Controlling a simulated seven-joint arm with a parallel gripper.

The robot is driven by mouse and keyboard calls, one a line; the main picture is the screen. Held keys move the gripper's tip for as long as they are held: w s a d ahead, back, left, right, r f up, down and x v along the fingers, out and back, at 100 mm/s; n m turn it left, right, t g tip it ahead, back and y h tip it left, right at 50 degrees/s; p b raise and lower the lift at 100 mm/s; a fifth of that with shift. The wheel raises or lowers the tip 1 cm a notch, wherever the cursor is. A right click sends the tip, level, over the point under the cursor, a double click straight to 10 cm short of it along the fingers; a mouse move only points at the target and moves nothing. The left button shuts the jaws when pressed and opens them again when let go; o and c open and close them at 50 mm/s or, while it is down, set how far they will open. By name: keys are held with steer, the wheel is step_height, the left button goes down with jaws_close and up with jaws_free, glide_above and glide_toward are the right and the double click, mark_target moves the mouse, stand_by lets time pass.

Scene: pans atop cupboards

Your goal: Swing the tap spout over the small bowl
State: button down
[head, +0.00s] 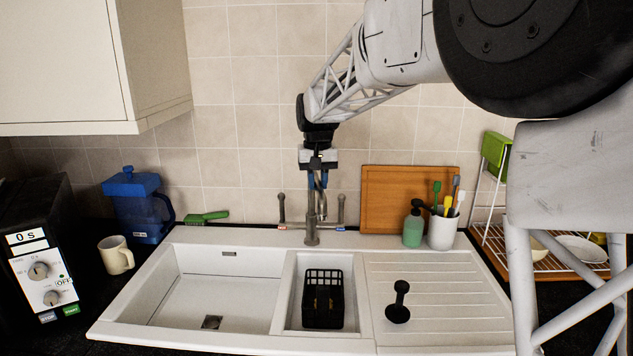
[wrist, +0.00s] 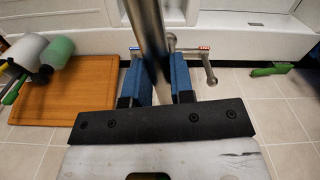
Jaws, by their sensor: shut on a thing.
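The metal tap (head: 312,232) stands at the back edge of the white sink, with a lever on each side. My gripper (head: 317,182) is above the tap, pointing down, with its blue fingers around the upper part of the spout. In the wrist view the fingers (wrist: 160,80) are shut on the spout (wrist: 148,30), one on each side. The small bowl (head: 292,305) is the middle basin, in front of the tap, and a black basket (head: 323,300) sits in it. The spout's exact direction is hard to tell, as the gripper partly hides it.
The large bowl (head: 215,290) is on the left and the drainer (head: 440,290) with a black plunger-like thing (head: 398,303) on the right. A wooden board (head: 385,195), a green bottle (head: 413,228) and a white brush pot (head: 441,232) stand behind. A green brush (head: 206,217) lies at the back left.

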steer(key=c, duration=1)
jaws_free()
steer(key=shift+r, duration=0.15)
steer(key=shift+r, duration=3.85)
